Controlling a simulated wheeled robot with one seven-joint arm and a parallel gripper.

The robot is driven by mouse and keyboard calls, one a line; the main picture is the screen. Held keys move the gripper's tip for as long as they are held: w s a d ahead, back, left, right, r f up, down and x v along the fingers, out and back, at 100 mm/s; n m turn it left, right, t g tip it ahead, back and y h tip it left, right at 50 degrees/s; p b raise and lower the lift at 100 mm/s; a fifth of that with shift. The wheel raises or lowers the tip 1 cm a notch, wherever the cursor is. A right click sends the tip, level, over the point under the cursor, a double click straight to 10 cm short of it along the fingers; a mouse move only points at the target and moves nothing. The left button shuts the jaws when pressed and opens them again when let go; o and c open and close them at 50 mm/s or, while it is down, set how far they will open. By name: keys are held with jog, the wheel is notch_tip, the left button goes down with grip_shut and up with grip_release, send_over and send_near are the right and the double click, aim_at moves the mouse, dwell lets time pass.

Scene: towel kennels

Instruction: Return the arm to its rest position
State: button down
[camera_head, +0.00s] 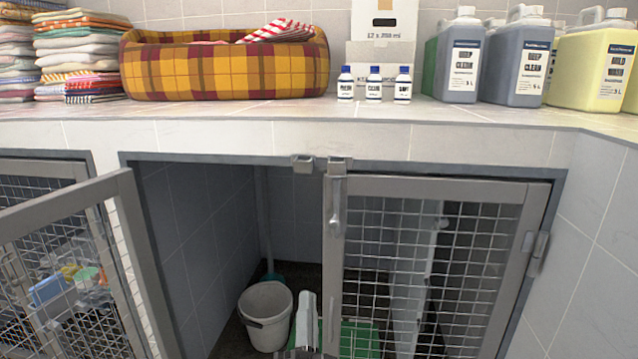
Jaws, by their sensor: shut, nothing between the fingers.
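My gripper (306,322) appears to be the narrow pale shape rising from a dark piece at the bottom edge, low in front of the middle kennel opening. It is shut with nothing in it. Its fingertips are hard to make out, and most of my arm is out of view.
A mesh door (430,265) covers the kennel's right half. Another mesh door (75,265) stands swung out at the left. A white bucket (265,318) is inside. The counter above holds folded towels (80,55), a plaid pet bed (225,68), small bottles (373,85) and jugs (518,62).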

jog(key=s+d+f+n+g+y, duration=0.1)
jog(key=s+d+f+n+y, duration=0.15)
jog(key=s+d+n, duration=0.35)
jog(key=s+d+f+n+g+y, duration=0.1)
jog(key=s+d+f, duration=0.25)
jog(key=s, duration=0.55)
jog(key=s+d+f+n+g+y, duration=0.1)
jog(key=s+d+f+n+g, duration=0.2)
jog(key=s, duration=0.4)
jog(key=s+d+f+g+h, duration=0.15)
jog(key=s+d, duration=0.35)
jog(key=s, duration=0.7)
jog(key=s+d+g+h, duration=0.3)
jog(key=s+d, duration=0.2)
jog(key=s, duration=0.7)
notch_tip(320, 180, up, 33)
jog(key=p, duration=3.2)
jog(key=shift+a+f+p, duration=0.15)
jog(key=shift+a+p, duration=0.05)
jog(key=shift+p, duration=0.15)
